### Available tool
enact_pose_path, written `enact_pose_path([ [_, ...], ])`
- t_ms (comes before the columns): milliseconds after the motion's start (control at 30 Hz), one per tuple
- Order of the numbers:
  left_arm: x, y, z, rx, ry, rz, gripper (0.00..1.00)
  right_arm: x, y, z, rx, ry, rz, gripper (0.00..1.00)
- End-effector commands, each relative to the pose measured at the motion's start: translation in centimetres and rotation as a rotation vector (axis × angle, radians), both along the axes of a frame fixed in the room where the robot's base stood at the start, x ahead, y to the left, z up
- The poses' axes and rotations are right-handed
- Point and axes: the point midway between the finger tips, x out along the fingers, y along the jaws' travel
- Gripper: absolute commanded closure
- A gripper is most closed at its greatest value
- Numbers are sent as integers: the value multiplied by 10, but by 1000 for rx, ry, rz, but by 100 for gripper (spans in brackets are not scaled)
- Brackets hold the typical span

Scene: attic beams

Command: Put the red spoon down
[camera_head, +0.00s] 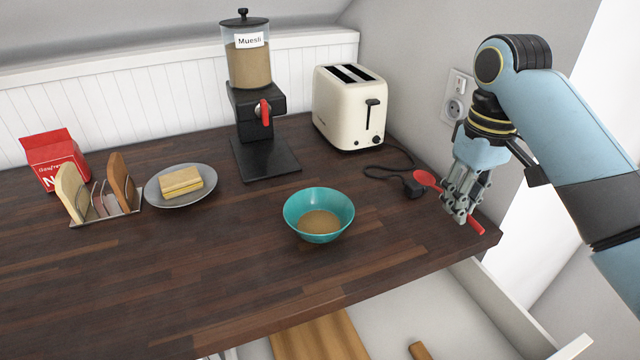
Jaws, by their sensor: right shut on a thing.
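My right gripper (458,208) is shut on the red spoon (426,178) at the right end of the dark wooden counter (250,290). The spoon's bowl sticks out to the left of the fingers and its handle end shows at the lower right, near the counter's corner. The fingers hide the middle of the spoon. I cannot tell whether the spoon touches the counter. My left gripper is not in view.
A teal bowl (320,202) with brown contents stands mid-counter. A cream toaster (349,108), its black cord and plug (412,188), a muesli dispenser (250,100), a plate (160,193) and a toast rack (105,217) stand around. An open drawer (500,300) lies below the front edge.

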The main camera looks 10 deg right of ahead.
Motion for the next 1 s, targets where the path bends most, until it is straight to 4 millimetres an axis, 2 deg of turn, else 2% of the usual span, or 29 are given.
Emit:
enact_pose_path([
  [167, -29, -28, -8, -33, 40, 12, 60, 11, 8, -9, 4, -1, 0, 100],
  [233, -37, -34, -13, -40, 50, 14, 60, 23, 17, -18, 6, 0, 1, 100],
  [300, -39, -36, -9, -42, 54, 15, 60, 38, 26, -26, 8, 2, 1, 100],
  [433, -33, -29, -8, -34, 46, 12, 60, 66, 42, -45, 5, 2, 2, 100],
  [600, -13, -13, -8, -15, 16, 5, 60, 92, 56, -64, 1, 0, 0, 100],
  [767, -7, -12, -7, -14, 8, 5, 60, 100, 61, -72, 1, 0, 1, 100],
  [1000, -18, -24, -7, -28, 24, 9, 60, 99, 61, -105, 0, 1, 1, 100],
])
